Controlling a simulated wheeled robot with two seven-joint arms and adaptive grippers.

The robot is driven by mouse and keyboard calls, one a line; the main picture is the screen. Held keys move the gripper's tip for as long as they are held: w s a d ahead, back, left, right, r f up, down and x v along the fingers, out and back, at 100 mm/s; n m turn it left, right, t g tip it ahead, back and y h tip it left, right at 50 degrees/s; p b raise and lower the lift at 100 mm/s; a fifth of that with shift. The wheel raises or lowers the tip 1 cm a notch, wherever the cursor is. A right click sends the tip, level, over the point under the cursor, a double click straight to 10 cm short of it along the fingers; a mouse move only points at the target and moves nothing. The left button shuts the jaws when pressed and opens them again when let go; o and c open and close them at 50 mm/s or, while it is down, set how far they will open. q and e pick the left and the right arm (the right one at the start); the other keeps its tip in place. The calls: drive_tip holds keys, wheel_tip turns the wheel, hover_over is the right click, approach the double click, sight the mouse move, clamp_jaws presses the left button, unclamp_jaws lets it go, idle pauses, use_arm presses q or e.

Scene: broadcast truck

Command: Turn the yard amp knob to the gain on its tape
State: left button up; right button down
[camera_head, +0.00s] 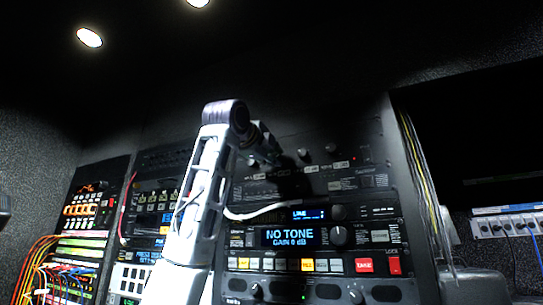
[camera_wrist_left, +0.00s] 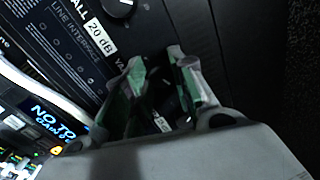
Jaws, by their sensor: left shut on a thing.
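My left arm rises through the middle of the head view, and its left gripper (camera_head: 266,150) is at the upper rack panel, dark against it. In the left wrist view the green-padded fingers of the left gripper (camera_wrist_left: 163,76) are closed around a dark knob, mostly hidden between them. Lettering starting "YA" shows beside the fingers. A small pale tape (camera_wrist_left: 162,123) shows between the fingers; its text is too small to read. Beside them a neighbouring tape reads "20 dB" (camera_wrist_left: 101,38), under a knob (camera_wrist_left: 118,5). My right gripper is not in view.
Below, a display (camera_head: 290,236) reads "NO TONE, GAIN 0 dB", above a row of lit buttons (camera_head: 285,264). Other knobs (camera_head: 303,153) sit right of the gripper. A white cable (camera_head: 262,211) crosses the rack front. Patch cables hang at left.

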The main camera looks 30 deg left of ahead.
use_arm(q)
drive_tip(key=m, duration=0.7)
drive_tip(key=shift+w+f, duration=0.1)
drive_tip(key=m, duration=0.3)
drive_tip(key=shift+d+m, duration=0.1)
drive_tip(key=shift+m, duration=0.2)
clamp_jaws()
drive_tip(key=shift+s+r+m, duration=0.2)
drive_tip(key=shift+r+m, duration=0.05)
drive_tip(key=shift+m, duration=0.05)
drive_tip(key=o, duration=1)
unclamp_jaws()
drive_tip(key=shift+o, duration=0.2)
drive_tip(key=s, duration=1.2)
drive_tip(key=shift+f, duration=0.15)
drive_tip(key=shift+w+d, duration=0.1)
drive_tip(key=shift+d, duration=0.05)
